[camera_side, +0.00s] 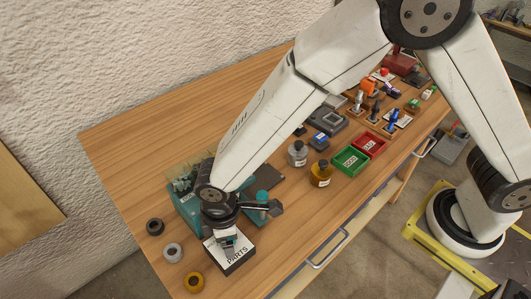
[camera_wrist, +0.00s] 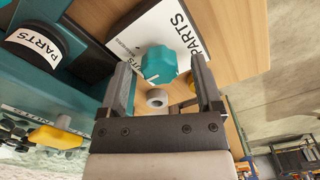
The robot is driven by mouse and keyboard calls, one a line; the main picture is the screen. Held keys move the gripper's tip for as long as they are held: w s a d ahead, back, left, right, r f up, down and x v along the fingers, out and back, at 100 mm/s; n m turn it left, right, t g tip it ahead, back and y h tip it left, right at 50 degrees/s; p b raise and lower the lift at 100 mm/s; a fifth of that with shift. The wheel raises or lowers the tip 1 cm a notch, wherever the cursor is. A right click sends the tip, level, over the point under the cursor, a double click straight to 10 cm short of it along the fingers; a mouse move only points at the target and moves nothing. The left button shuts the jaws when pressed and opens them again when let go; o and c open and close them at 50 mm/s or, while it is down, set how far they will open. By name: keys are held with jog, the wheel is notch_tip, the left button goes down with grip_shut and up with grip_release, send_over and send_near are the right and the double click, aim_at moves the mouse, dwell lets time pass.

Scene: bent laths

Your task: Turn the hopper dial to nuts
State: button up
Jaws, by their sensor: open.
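The teal hopper (camera_side: 184,205) stands at the near left end of the bench. In the wrist view a teal ridged knob (camera_wrist: 160,66) with a short white line shows in front of a white card printed PARTS (camera_wrist: 133,36); I take it for the dial. My gripper (camera_wrist: 163,78) is open, its two dark fingers to either side of the knob with gaps visible. Whether they touch it cannot be told. In the side view my gripper (camera_side: 228,240) points down over the white PARTS box (camera_side: 237,260). Upside-down lettering on the hopper (camera_wrist: 35,113) is hard to read.
A yellow handle (camera_wrist: 55,136) and a black round part labelled PARTS (camera_wrist: 33,49) are at left in the wrist view. A dark ring (camera_side: 155,227), a grey ring (camera_side: 173,252) and a yellow ring (camera_side: 194,282) lie nearby. Green (camera_side: 350,160) and red (camera_side: 370,145) trays stand farther along.

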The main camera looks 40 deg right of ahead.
jog(key=shift+r, duration=0.1)
jog(key=shift+r, duration=3.8)
jog(key=shift+d, duration=0.1)
jog(key=w+d+r+m+t, duration=0.15)
jog(key=d+m, duration=0.45)
jog(key=d, duration=0.9)
jog(key=s+d+m, duration=0.2)
jog(key=d+m, duration=0.1)
jog(key=d, duration=0.4)
jog(key=s+d+m+t, duration=0.1)
jog(key=s+d+m, duration=0.2)
jog(key=d, duration=0.5)
jog(key=shift+r+m, duration=0.3)
